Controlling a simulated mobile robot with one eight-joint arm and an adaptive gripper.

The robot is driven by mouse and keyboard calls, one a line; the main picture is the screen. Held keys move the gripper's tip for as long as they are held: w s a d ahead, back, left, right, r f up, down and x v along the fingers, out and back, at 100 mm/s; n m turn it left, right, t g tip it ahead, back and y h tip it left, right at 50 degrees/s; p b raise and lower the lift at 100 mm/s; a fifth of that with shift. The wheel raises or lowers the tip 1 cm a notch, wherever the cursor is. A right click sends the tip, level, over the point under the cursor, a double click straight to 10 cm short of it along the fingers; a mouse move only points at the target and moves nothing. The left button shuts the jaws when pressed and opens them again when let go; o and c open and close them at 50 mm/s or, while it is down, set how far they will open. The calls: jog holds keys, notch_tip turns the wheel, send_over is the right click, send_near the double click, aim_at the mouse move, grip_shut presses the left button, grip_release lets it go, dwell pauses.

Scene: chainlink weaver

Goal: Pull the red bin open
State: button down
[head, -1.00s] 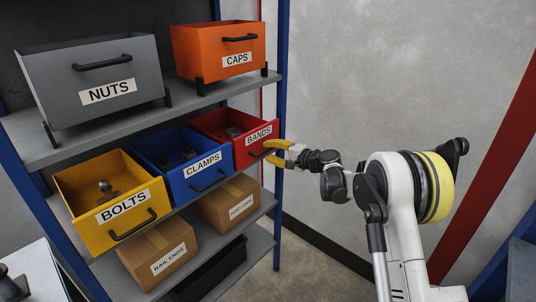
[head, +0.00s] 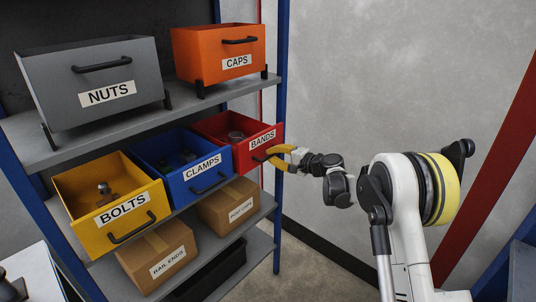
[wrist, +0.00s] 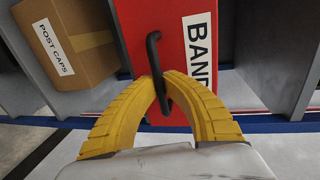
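The red bin (head: 233,128), labelled BANDS, sits on the middle shelf at the right end of the row and stands partly out past the shelf edge. A dark round item (head: 236,135) shows inside it. Its black handle (wrist: 153,50) runs across the red front, beside the label, in the wrist view. My gripper (head: 275,158) is at the handle from the right. In the wrist view its two yellow fingers (wrist: 163,88) curve in from both sides and close around the handle, tips at the red front.
The blue CLAMPS bin (head: 180,172) stands close left of the red bin, then the yellow BOLTS bin (head: 95,222). The POST CAPS carton (head: 230,203) is below. A blue rack post (head: 282,60) rises just right. Open floor lies to the right.

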jog(key=f+v, duration=0.3)
jog(key=v, duration=1.1)
jog(key=shift+s+d, duration=0.2)
jog(key=shift+d, duration=0.2)
jog(key=c, duration=1.5)
grip_release()
jog(key=shift+s+d+r, duration=0.1)
jog(key=shift+d, duration=0.05)
jog(key=shift+a, duration=0.2)
jog(key=shift+d, duration=0.15)
jog(key=v, duration=1.1)
jog(key=shift+s+d, duration=0.25)
